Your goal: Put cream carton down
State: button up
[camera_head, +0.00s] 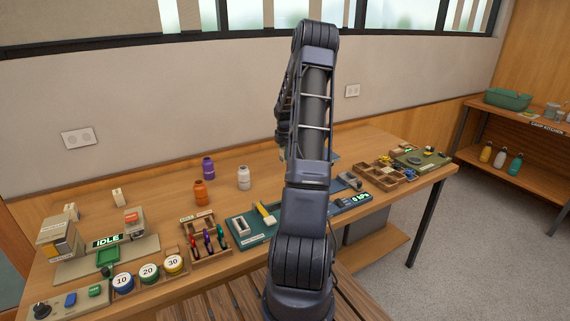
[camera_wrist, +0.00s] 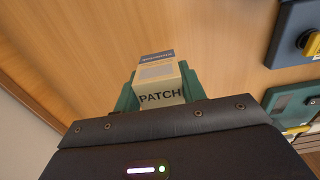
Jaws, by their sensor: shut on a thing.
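The cream carton (camera_wrist: 160,96), with a blue-grey band at its far end and the word PATCH on its near face, sits between the green fingers of my gripper (camera_wrist: 161,82) in the wrist view. My gripper is shut on it. Bare wooden tabletop (camera_wrist: 90,40) shows around and beyond the carton. I cannot tell whether the carton touches the table or hangs above it. In the head view my arm hides the carton and nearly all of my gripper, which are behind it over the workbench (camera_head: 275,179).
A dark box with a yellow knob (camera_wrist: 313,43) is at the wrist view's right edge. On the bench stand purple (camera_head: 208,168), orange (camera_head: 201,193) and white (camera_head: 243,178) bottles, a tool rack (camera_head: 208,238) and a sorting tray (camera_head: 383,174). Bare wood lies behind the bottles.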

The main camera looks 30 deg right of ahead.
jog(key=shift+f, duration=2.75)
jog(key=shift+f, duration=0.1)
jog(key=o, duration=1)
